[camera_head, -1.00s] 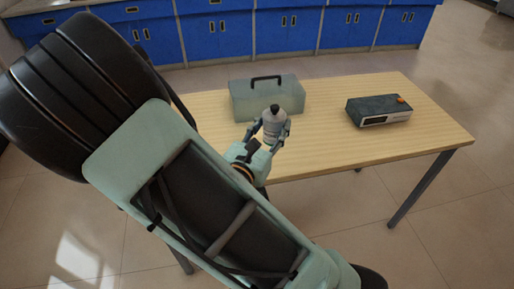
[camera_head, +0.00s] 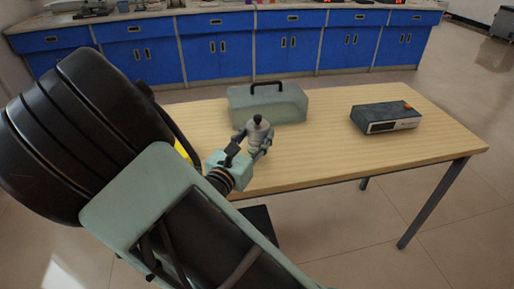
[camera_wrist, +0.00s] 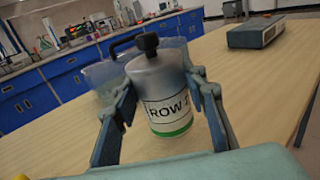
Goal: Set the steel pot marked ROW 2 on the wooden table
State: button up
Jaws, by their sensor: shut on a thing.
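The steel pot (camera_head: 259,131) is a grey cylinder with a black knob on its lid. In the wrist view the pot (camera_wrist: 160,85) shows a white label reading "ROW" and a partly covered character, above a green band. My gripper (camera_head: 254,143) is shut on the pot, with one finger on each side; the fingers of my gripper (camera_wrist: 163,92) also show in the wrist view. The pot is upright or nearly so, over the wooden table (camera_head: 330,155). I cannot tell whether its base touches the tabletop.
A translucent grey-green case (camera_head: 267,104) with a black handle stands behind the pot. A dark box-shaped device (camera_head: 386,117) sits at the table's right. Bare tabletop lies between them and along the front. Blue cabinets (camera_head: 290,48) line the back.

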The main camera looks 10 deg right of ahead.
aim_at(254, 149)
jog(key=shift+f+b, duration=1.05)
jog(key=shift+f, duration=0.35)
jog(key=shift+f, duration=0.2)
jog(key=o, duration=1.4)
